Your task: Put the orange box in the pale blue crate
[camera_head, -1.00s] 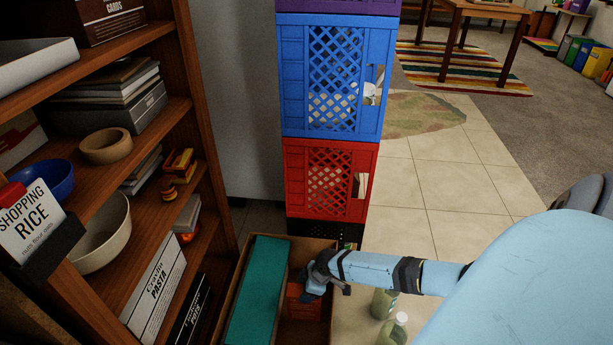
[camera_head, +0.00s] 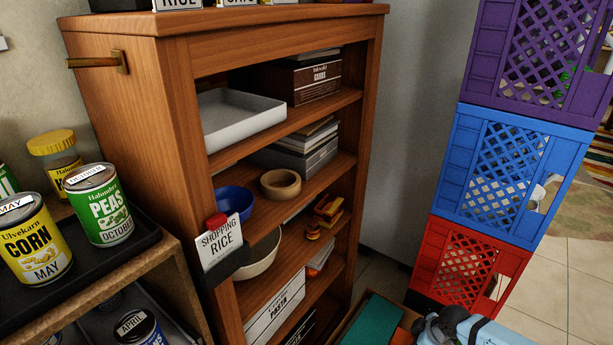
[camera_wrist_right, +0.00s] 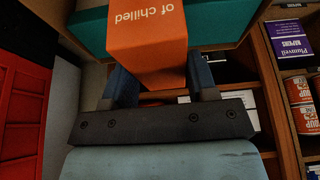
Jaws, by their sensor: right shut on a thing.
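The orange box (camera_wrist_right: 150,35) fills the top middle of the right wrist view, with upside-down lettering on its face. My right gripper (camera_wrist_right: 160,80) is shut on it, one finger on each side. In the head view my right gripper (camera_head: 436,328) is at the bottom edge, beside a teal box and below the red crate; the orange box is mostly hidden or cut off there. I cannot make out a pale blue crate in either view; the blue crate in the stack is a strong blue. My left gripper is not in view.
A teal box (camera_head: 372,322) lies left of my right gripper. Red (camera_head: 425,265), blue (camera_head: 460,165) and purple (camera_head: 487,60) crates are stacked at right. A wooden bookshelf (camera_head: 175,130) stands in the middle, with cans (camera_head: 100,205) at left. Tiled floor (camera_head: 560,285) is clear at right.

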